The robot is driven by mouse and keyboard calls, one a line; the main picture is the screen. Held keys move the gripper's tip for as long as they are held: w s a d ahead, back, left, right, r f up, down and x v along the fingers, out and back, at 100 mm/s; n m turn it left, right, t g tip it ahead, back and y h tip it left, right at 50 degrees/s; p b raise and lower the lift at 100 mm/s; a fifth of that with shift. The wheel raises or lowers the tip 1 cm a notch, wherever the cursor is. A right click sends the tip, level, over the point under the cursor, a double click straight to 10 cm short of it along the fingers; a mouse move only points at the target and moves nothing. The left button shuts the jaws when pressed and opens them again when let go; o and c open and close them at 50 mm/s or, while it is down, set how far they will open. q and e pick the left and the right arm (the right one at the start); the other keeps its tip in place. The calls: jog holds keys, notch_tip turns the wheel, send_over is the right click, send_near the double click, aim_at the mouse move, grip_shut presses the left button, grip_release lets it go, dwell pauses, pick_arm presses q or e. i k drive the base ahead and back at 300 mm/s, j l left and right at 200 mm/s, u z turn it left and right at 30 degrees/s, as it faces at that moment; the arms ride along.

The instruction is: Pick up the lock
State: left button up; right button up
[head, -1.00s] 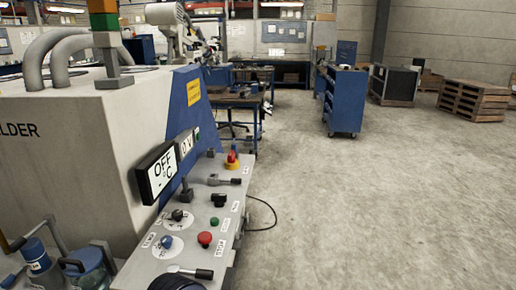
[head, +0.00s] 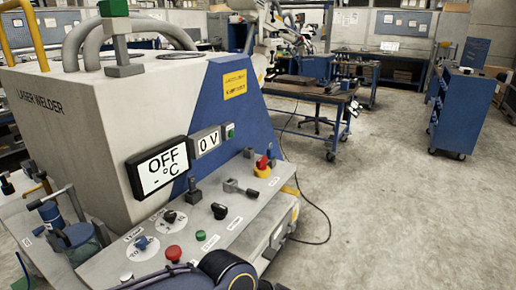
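I cannot make out a lock for certain in the head view. On the sloped control panel (head: 222,222) of the laser welder (head: 75,110), a small red piece on a yellow base (head: 262,167) stands at the far end. It is too small to tell whether it is a lock or a knob. Neither of my grippers shows. A dark rounded part at the bottom edge looks like a link of my own arm and covers the near part of the panel.
The panel carries a black lever (head: 240,188), a red button (head: 173,253) and several knobs. A display (head: 160,167) reads OFF. A workbench (head: 312,93) stands behind, and a blue cabinet (head: 464,110) stands at the right. The floor (head: 400,210) at the right is clear.

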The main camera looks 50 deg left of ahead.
aim_at(270, 150)
jog(key=i+j+u, duration=0.1)
jog(key=i+u, duration=0.4)
jog(key=i, duration=0.2)
jog(key=i+l+u, duration=0.2)
jog(key=i+u, duration=0.25)
jog(key=i, duration=0.3)
jog(key=i+u, duration=0.2)
jog(key=u, duration=0.25)
jog(key=i+u, duration=0.25)
jog(key=u, duration=0.2)
jog(key=i+u, duration=0.2)
jog(key=u, duration=0.25)
jog(key=i+u, duration=0.2)
jog(key=u, duration=0.2)
jog(key=i+u, duration=0.2)
jog(key=u, duration=0.2)
jog(key=i+l+u, duration=0.15)
jog(key=u, duration=0.25)
